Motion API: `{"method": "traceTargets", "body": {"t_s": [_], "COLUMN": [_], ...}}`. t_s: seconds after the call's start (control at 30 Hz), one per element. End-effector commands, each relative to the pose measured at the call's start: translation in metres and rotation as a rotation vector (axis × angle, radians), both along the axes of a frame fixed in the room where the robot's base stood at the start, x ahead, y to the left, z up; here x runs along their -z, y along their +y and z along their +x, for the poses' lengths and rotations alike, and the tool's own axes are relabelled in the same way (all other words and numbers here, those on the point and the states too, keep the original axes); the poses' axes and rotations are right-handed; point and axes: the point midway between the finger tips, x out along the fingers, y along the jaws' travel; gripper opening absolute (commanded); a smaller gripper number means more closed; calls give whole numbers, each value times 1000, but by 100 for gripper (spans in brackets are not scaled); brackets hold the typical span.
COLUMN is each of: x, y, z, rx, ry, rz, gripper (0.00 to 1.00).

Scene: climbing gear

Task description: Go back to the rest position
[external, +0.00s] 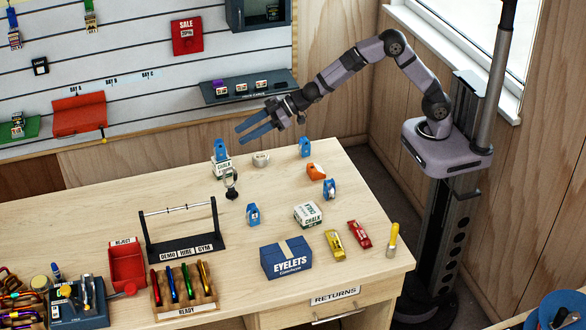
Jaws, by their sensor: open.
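My gripper (256,130) has blue fingers and is held in the air above the far edge of the wooden table (100,215). Its fingers are spread apart with nothing between them. It points left and a little down. My arm bends up and back to its base on the column at the right. A white chalk box (221,167) with a blue device (220,150) on top stands on the table below the gripper, apart from it.
Near the gripper are a grey roll (261,159) and a blue device (305,147). Orange and blue pieces, an eyelets box (286,258) and a demo rack (181,230) stand on the table. A wall shelf (249,87) is behind the gripper. The table's left middle is clear.

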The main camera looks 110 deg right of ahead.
Motion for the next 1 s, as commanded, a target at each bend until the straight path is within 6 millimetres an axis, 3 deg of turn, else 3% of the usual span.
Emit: {"method": "traceTargets", "body": {"t_s": [0.03, 0.17, 0.4, 0.6, 0.7, 0.8, 1.0], "x": [-12, -18, -18, -23, -26, -28, -29], "y": [4, 15, 52, 84, 95, 103, 109], "z": [-13, -69, -222, -336, -376, -403, -424], "rx": [14, 64, 85, 38, 11, -8, -26], "ry": [39, 218, 634, 909, 1004, 1067, 1116], "rz": [-7, -25, -32, -9, 4, 14, 23], "gripper": [43, 43, 43, 43, 43, 43, 43]}}
